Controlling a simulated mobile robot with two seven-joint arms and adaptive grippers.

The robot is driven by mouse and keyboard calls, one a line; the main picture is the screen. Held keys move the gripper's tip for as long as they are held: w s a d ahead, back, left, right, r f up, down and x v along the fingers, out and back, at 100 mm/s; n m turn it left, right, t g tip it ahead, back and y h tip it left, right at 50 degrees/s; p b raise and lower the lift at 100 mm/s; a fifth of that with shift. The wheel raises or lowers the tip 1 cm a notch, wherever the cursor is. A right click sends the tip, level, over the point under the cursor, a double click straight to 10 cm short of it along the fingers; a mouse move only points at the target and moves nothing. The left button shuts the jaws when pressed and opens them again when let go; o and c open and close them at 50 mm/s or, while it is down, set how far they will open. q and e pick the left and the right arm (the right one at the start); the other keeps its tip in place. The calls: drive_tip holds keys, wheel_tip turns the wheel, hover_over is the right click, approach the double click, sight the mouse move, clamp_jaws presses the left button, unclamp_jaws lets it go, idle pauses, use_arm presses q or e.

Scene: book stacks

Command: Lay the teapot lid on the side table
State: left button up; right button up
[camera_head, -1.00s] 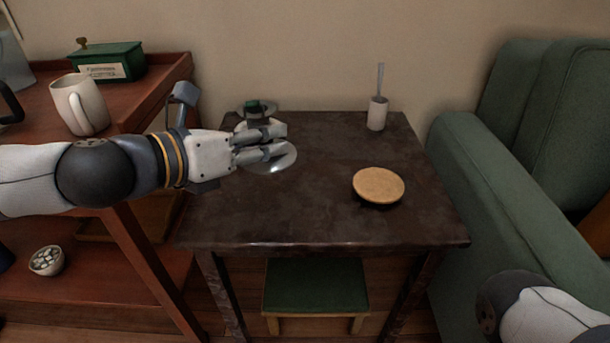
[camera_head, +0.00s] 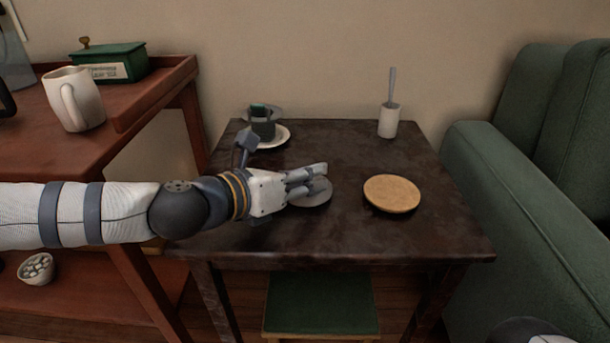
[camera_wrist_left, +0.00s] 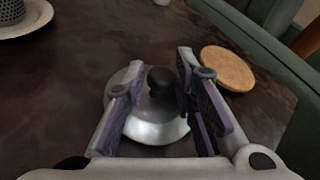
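The teapot lid (camera_head: 312,197), a grey metal disc, is at the middle of the dark side table (camera_head: 330,240) and appears to lie flat on its top. In the left wrist view the lid (camera_wrist_left: 158,128) shows its black knob (camera_wrist_left: 160,82) upward. My left gripper (camera_head: 322,178) is over the lid and partly covers it. In the left wrist view its fingers (camera_wrist_left: 160,90) stand apart on either side of the knob, with a gap visible at least on the left. My right gripper is out of view.
A round cork mat (camera_head: 392,194) lies right of the lid. A dark cup (camera_head: 262,128) on a white saucer stands behind left, and a white holder (camera_head: 388,121) with a grey handle behind right. A green armchair (camera_head: 500,185) borders the right side. The front tabletop is clear.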

use_arm(q)
drive_tip(key=shift+o, duration=0.6)
drive_tip(key=shift+s+a+r, duration=0.1)
drive_tip(key=shift+a+r, duration=0.05)
drive_tip(key=shift+r, duration=0.1)
drive_tip(key=p+v, duration=0.2)
drive_tip(key=v, duration=0.9)
drive_tip(key=shift+s+a+p, duration=0.2)
drive_tip(key=shift+s+p, duration=0.1)
drive_tip(key=shift+p, duration=0.05)
